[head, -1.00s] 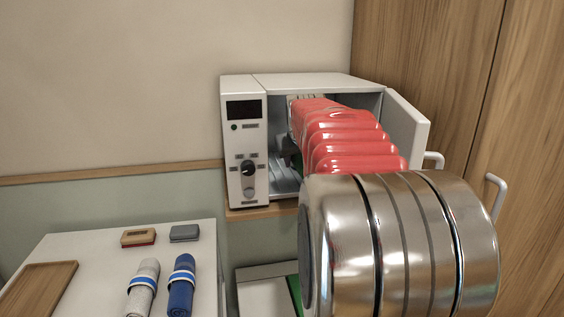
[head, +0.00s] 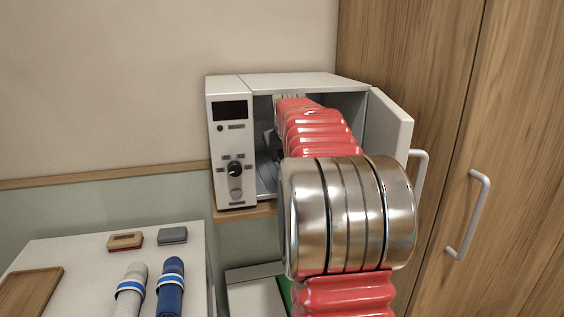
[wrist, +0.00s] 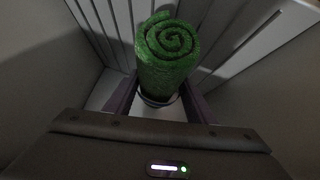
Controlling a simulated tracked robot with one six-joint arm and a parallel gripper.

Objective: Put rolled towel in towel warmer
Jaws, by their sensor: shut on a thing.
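The towel warmer (head: 228,160) is a white box on a wooden shelf with its door (head: 388,130) standing open to the right. My red arm reaches into its opening in the head view, and hides most of the inside. In the wrist view my gripper (wrist: 157,108) is shut on a green rolled towel (wrist: 168,58). Whether the towel touches the warmer's floor cannot be told.
A white table (head: 75,255) at lower left holds a grey rolled towel (head: 128,290), a blue rolled towel (head: 170,288), a wooden tray (head: 28,290) and two small blocks. Wooden cabinet doors with white handles (head: 468,215) stand close at right.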

